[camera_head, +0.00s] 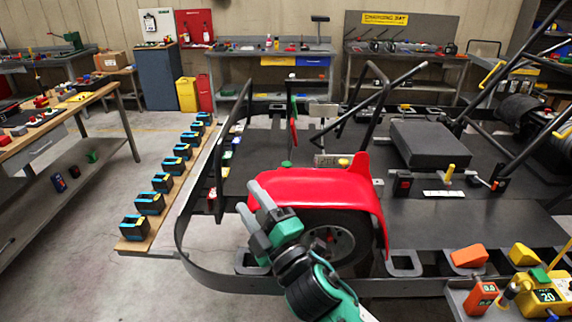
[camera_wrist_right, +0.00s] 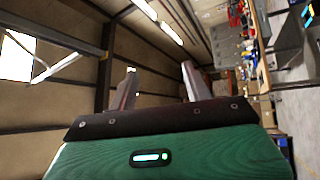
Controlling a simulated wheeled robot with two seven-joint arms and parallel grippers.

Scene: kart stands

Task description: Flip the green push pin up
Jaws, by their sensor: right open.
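A small green piece (camera_head: 287,163) shows on the dark deck of the kart, just behind the red fender (camera_head: 320,190). It looks like the green push pin, but it is too small to tell whether it is up or down. My right gripper (camera_head: 248,197) is in front of the fender's left end, nearer to me than the green piece and apart from it. In the right wrist view my right gripper (camera_wrist_right: 160,72) has its two fingers spread with nothing between them. That view shows wall, ceiling and distant benches, not the pin. My left gripper is not in view.
A yellow knob (camera_head: 344,162) sits beside a plate behind the fender. A green and red upright piece (camera_head: 293,112) stands farther back. The kart's black tube frame (camera_head: 222,150) rises at left. Several black-and-blue boxes (camera_head: 150,203) line a plank. A yellow device (camera_head: 538,292) sits front right.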

